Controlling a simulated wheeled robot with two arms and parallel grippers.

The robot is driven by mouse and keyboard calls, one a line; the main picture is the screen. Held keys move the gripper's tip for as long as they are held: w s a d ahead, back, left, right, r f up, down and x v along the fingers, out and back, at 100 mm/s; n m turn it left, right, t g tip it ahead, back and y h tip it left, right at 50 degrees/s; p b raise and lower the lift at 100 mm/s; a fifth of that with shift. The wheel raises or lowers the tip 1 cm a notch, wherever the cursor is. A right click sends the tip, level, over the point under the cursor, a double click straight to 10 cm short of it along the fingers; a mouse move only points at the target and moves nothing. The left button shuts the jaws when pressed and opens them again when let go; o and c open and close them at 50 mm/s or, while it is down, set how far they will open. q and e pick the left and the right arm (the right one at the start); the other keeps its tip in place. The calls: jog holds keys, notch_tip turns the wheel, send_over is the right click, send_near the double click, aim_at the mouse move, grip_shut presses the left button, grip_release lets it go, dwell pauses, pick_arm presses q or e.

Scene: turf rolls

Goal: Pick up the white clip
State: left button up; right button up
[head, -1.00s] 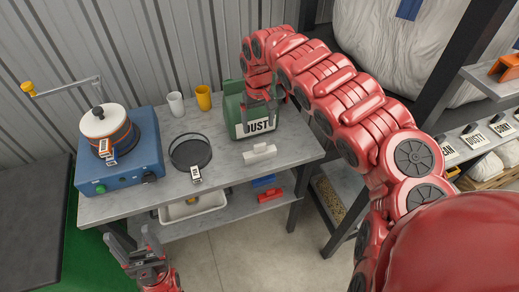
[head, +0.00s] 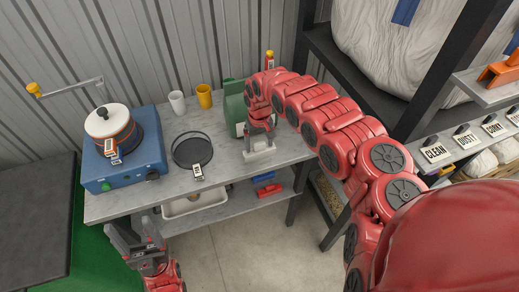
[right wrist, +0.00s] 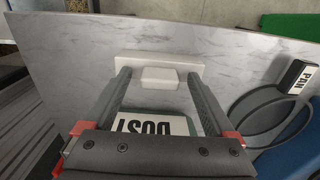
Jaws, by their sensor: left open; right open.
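The white clip (head: 259,154) lies on the grey table near its front right edge. In the right wrist view the white clip (right wrist: 159,74) shows as a long flat bar with a raised block. My right gripper (head: 261,138) is open just above it, and its two fingertips (right wrist: 158,75) stand to either side of the raised block, with no grip on it. The arm partly hides the clip in the head view. My left gripper (head: 138,236) is open and empty, low in front of the table's left part.
A green container (head: 234,106) labelled DUST stands close behind the clip. A black round pan (head: 191,150), a blue stove (head: 121,173) with a pot, and white (head: 177,102) and yellow (head: 204,96) cups are further left. A lower shelf holds a white tray and small clips.

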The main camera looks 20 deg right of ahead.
jog(key=shift+c, duration=0.3)
grip_shut()
jog(key=shift+r, duration=0.15)
